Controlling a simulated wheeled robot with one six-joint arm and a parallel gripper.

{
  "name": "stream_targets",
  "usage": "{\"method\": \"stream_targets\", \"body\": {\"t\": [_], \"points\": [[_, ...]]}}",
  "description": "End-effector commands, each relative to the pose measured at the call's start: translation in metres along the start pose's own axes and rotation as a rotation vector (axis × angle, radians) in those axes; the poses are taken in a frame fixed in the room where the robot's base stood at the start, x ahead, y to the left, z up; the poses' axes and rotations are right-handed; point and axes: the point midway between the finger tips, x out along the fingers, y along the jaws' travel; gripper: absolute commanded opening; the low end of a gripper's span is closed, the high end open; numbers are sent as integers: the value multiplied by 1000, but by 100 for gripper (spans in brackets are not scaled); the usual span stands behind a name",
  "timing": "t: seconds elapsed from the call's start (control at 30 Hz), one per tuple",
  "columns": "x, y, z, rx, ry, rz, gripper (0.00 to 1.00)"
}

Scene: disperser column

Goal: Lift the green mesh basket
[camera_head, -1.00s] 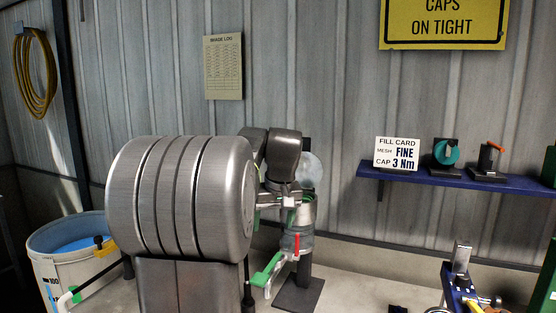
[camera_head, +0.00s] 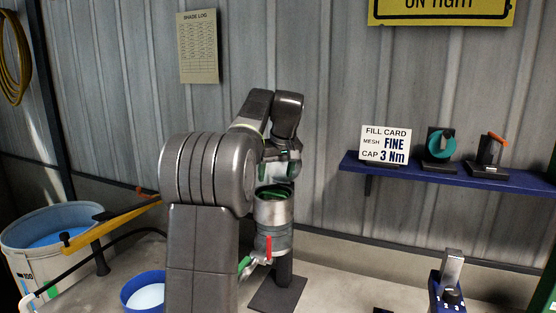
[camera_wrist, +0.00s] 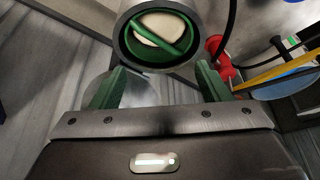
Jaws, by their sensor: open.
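The green mesh basket (camera_wrist: 165,35) sits in the open top of a grey metal column (camera_head: 273,212). In the wrist view its green inner wall, a green bar across it and a pale round area inside show. In the head view only a green strip of the basket (camera_head: 272,190) shows at the column's mouth. My gripper (camera_wrist: 161,66) is open, its two green fingers apart with nothing between them. The column's rim appears beyond the fingertips, apart from them. In the head view my gripper is partly hidden by my arm, just above the column.
A red-handled valve (camera_head: 268,248) is on the column's front. A white tub (camera_head: 40,265) with blue contents and a yellow bar (camera_head: 110,226) stand left. A blue bowl (camera_head: 133,285) is near my arm. A blue shelf (camera_head: 450,176) holds a card and two fittings.

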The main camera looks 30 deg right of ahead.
Motion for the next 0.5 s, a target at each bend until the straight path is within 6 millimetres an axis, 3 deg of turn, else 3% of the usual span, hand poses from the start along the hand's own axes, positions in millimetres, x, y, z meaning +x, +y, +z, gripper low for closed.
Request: {"method": "stream_targets", "body": {"t": [0.2,0.5], "points": [[43,0,0,0,-2,-1,69],[79,0,0,0,-1,0,69]]}}
